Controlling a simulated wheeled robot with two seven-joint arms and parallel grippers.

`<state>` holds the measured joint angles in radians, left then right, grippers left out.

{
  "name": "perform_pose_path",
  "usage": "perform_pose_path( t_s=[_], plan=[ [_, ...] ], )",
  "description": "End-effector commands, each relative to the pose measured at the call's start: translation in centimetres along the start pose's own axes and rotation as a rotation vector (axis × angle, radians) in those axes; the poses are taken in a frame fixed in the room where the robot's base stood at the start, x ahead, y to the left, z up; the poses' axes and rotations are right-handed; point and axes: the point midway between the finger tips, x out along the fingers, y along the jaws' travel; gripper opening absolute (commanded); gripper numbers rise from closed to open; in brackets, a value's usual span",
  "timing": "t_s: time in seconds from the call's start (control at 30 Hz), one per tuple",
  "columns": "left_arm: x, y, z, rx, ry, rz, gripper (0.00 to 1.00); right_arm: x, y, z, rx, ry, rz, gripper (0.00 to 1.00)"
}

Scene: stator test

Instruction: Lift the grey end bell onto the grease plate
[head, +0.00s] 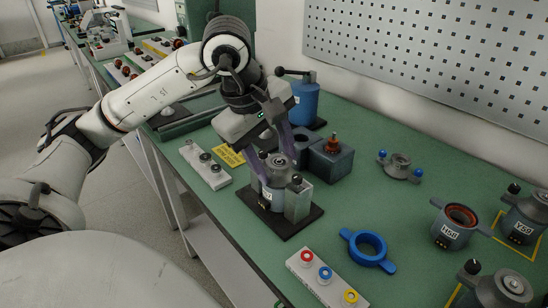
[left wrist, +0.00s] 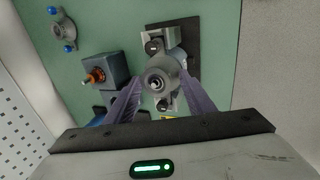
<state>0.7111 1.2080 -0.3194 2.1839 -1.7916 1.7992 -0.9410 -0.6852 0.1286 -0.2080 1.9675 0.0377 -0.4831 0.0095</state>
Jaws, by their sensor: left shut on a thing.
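The grey end bell (head: 277,162) sits at the top of a grey labelled motor housing (head: 272,198) in a pale fixture on a black base plate (head: 292,226). I cannot single out the grease plate with certainty. My right gripper is not in view.
A grey block with an orange-brown part (head: 332,155) and a blue pot (head: 304,102) stand close behind. A blue-knobbed grey part (head: 399,165), a blue ring (head: 367,248), a button strip (head: 325,279) and motor housings (head: 454,224) lie around. Green bench between them is clear.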

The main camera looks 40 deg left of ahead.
Motion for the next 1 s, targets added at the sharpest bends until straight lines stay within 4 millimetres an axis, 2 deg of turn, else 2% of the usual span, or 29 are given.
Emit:
perform_pose_path(
  t_s=[0.13,0.23,0.3,0.37,1.0],
  plan=[
    [-0.3,0.4,0.0,-0.002,-0.002,0.01,0.31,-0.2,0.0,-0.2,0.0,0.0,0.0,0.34],
    [-0.9,0.6,0.0,-0.003,-0.002,0.011,0.2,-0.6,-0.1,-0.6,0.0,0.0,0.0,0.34],
    [-1.3,0.8,0.0,-0.003,-0.002,0.011,0.08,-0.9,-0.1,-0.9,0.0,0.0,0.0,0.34],
    [-1.7,0.9,0.0,-0.003,-0.002,0.011,0.03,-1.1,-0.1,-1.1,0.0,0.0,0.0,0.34],
    [-5.4,2.1,0.0,-0.002,-0.001,0.005,0.03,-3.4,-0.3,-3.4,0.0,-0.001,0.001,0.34]
  ],
)
